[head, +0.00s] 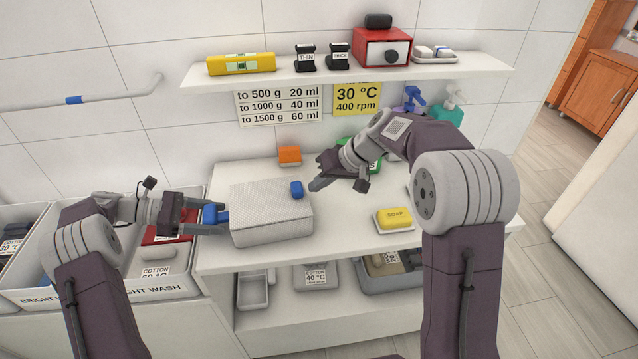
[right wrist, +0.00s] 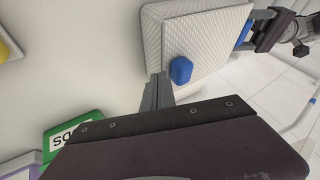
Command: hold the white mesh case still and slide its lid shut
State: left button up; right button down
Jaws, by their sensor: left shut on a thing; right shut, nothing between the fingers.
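The white mesh case (head: 262,237) stands on the white counter, with a perforated lid (head: 258,203) over its top. I cannot tell whether the lid is fully shut. A blue knob (head: 297,189) sits near the lid's right end; it also shows in the right wrist view (right wrist: 181,70). My left gripper (head: 207,214) is shut on the blue handle (head: 221,214) at the case's left side. My right gripper (head: 318,185) is shut and empty just right of the knob. Its fingertips (right wrist: 157,88) show close beside the knob; contact is unclear.
A yellow soap (head: 395,217) lies in a white dish at right. An orange box (head: 290,156) stands behind the case, and a green box (right wrist: 75,133) near my right gripper. A shelf (head: 345,71) hangs above. Wash bins (head: 130,287) stand at left.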

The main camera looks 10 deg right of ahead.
pick_arm(q)
jog(key=o, duration=1.3)
pick_arm(e)
jog(key=d+v, duration=0.1)
jog(key=v, duration=1)
jog(key=shift+w+d+f, duration=0.3)
jog(key=shift+f, duration=0.1)
pick_arm(q)
jog(key=shift+o, duration=0.2)
jog(key=shift+a, duration=0.15)
